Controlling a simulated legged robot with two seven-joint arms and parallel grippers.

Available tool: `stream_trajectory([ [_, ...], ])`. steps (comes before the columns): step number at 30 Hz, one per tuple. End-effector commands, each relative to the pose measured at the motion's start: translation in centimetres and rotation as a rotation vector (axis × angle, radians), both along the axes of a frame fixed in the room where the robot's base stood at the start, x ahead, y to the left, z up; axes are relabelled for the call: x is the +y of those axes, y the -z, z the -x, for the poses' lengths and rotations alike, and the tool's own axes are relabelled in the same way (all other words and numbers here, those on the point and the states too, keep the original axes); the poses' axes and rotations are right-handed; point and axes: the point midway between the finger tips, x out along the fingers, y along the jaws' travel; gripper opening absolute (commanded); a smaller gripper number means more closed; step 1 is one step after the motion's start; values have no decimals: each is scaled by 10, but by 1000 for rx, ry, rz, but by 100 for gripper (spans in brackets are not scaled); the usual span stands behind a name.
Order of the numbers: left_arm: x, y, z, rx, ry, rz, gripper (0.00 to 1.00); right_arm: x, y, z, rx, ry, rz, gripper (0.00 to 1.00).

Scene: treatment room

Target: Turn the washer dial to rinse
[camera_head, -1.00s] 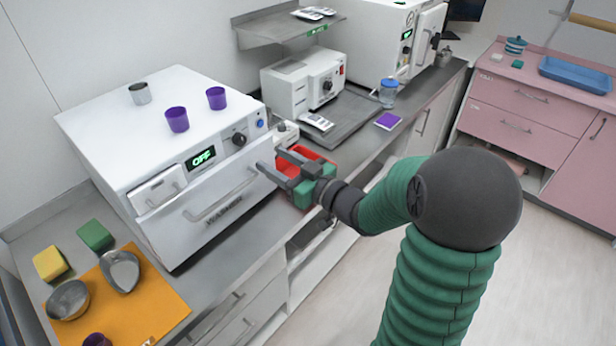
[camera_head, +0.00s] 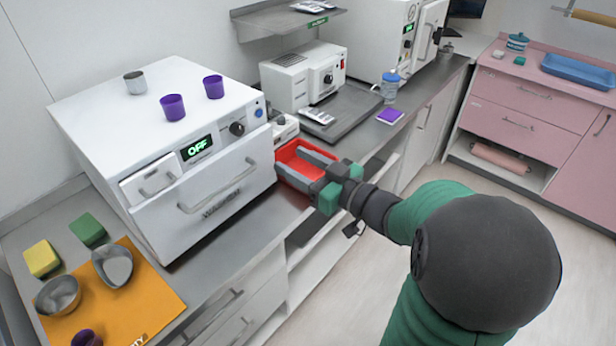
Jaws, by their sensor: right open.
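A white machine with a black dial (camera_head: 328,79) and a red switch stands at the back of the counter; its label is too small to read, so I cannot tell whether it is the washer. The large white box (camera_head: 215,185) at the left, labelled "WARMER", has a green "OFF" display and a dark knob (camera_head: 237,128). My right gripper (camera_head: 305,165) is open and empty, its fingers over a red tray (camera_head: 290,173) to the right of the warmer. It is apart from both dials. My left gripper is not in view.
A dark tray (camera_head: 350,118) lies before the back machine. A clear jar (camera_head: 390,86) and a purple pad (camera_head: 390,116) are to its right. Purple cups (camera_head: 172,107) stand on the warmer. An orange mat (camera_head: 150,300) with bowls is front left. A shelf (camera_head: 285,22) hangs above.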

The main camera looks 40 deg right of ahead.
Motion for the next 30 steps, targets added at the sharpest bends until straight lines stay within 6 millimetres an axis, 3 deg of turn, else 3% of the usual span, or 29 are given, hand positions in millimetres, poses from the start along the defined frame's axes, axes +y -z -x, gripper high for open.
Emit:
stream_trajectory([
  [1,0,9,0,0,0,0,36,0,5,3,0,2,4,49],
  [12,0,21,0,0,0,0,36,-2,1,29,0,0,1,49],
  [22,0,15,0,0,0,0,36,-1,-2,29,1,-2,-2,49],
  [30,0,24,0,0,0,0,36,-3,3,34,0,2,3,49],
])
